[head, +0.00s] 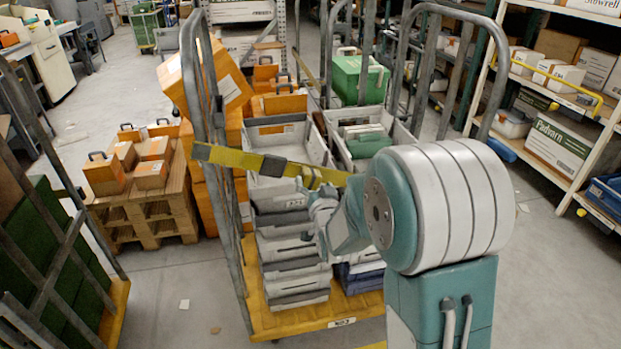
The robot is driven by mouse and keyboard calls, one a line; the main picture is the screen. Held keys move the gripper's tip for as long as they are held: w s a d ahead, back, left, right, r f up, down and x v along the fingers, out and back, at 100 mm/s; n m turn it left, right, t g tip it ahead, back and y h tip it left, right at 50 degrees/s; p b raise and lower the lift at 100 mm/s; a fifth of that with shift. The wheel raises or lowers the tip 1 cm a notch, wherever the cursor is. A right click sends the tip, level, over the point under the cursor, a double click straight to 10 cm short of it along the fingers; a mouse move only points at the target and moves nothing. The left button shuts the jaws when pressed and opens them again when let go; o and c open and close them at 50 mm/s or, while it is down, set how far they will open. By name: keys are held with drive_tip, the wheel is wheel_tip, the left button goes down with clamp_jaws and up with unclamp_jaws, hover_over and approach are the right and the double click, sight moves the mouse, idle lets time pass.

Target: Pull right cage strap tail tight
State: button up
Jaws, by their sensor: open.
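A yellow strap (228,158) runs across the front of a roll cage (213,110) from its left post. A dark buckle (273,165) sits on the strap. Right of the buckle the strap passes behind my arm, so its right end is hidden. My gripper (312,184) is small in view, close to the strap just right of the buckle. It is open; its fingers are partly hidden, and I cannot tell whether they touch the strap. I cannot make out a separate loose tail.
Stacked grey crates (290,250) stand on the cage's yellow base (262,318). A pallet (150,215) with orange boxes stands at the left, beyond another cage (40,260). White shelving (545,150) lines the right.

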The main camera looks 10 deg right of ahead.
sight(334, 176)
drive_tip(key=shift+w+d, duration=0.2)
drive_tip(key=shift+w, duration=0.75)
drive_tip(key=shift+w+a, duration=0.1)
drive_tip(key=shift+w, duration=0.05)
drive_tip(key=shift+a, duration=0.6)
drive_tip(key=shift+c, duration=0.3)
drive_tip(key=c, duration=0.5)
drive_tip(key=shift+d, duration=0.35)
drive_tip(key=c, duration=0.7)
drive_tip(key=d, duration=0.2)
drive_tip(key=d+f, duration=0.1)
drive_tip(key=d, duration=0.1)
drive_tip(key=d+f, duration=0.1)
drive_tip(key=d, duration=0.2)
drive_tip(key=shift+f, duration=0.2)
